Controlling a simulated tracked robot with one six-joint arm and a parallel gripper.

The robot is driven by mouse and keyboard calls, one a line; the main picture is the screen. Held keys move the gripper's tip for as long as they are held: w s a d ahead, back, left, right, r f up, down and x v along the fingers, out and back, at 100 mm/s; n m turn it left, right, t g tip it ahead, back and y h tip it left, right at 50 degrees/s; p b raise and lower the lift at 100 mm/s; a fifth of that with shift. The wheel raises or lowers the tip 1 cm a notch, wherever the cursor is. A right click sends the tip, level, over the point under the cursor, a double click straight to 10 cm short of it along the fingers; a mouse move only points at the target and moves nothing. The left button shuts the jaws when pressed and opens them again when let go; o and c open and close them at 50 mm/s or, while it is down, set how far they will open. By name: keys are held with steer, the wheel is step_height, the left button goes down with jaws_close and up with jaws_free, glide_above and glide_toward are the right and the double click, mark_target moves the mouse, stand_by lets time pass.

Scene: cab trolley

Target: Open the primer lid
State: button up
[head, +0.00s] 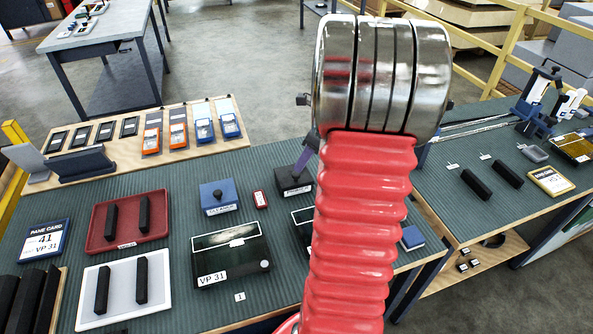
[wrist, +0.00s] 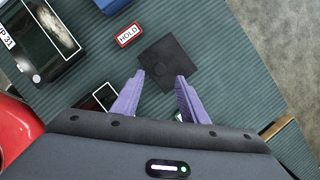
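The primer box is the black square box (head: 293,184) with a pale front label, on the green ribbed mat left of my arm. In the wrist view its dark lid (wrist: 178,52) shows from above, lying flat, with a small round knob (wrist: 158,68). My gripper (wrist: 160,76) is open, its two purple fingertips over the lid, one on either side of the knob. I cannot tell whether they touch it. In the head view a purple finger reaches down at the box; my red sleeve hides the rest of the gripper.
A blue lidded box (head: 219,197) and a small red HOLD block (head: 260,199) stand to the left. A dark VP 31 case (head: 231,254) lies in front. A red tray (head: 98,221) and a white tray (head: 155,302) hold black bars. My arm hides part of the bench.

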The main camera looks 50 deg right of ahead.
mark_target(296, 173)
steer(key=x, duration=0.6)
steer(key=shift+w+f, duration=0.1)
steer(key=shift+f, duration=0.05)
steer(key=shift+c, duration=0.2)
jaws_close()
